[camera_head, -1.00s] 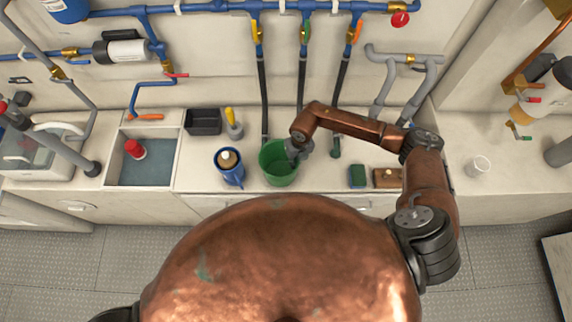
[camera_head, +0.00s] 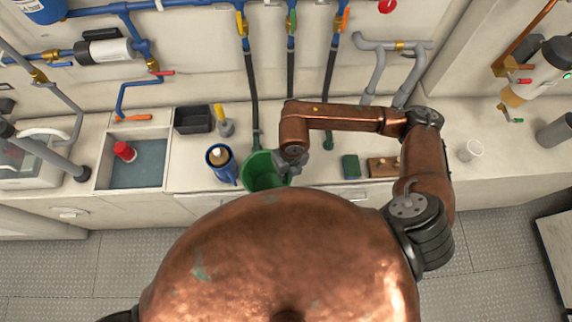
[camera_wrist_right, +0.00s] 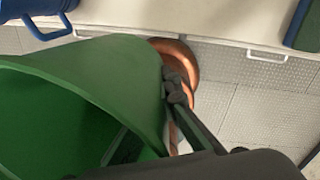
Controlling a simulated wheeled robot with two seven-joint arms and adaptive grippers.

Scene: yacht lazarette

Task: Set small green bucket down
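The small green bucket (camera_head: 258,172) is at the counter's front edge, right of the blue jug, partly hidden by my copper body. It looks tilted. In the right wrist view the bucket (camera_wrist_right: 80,85) fills the left side, its mouth toward the camera. My right gripper (camera_head: 283,166) is at the bucket's right side. In the wrist view one dark finger (camera_wrist_right: 178,90) lies outside the wall and another dark part shows inside, so it appears shut on the wall. Whether the bucket's base touches the counter is hidden. My left gripper is not in view.
The blue jug (camera_head: 221,163) stands close left of the bucket. A black tray (camera_head: 193,120), a green sponge (camera_head: 351,167) and a wooden brush (camera_head: 383,167) are on the counter (camera_head: 310,185). A sink with a red item (camera_head: 124,151) is at left. Counter around the white cup (camera_head: 471,150) is clear.

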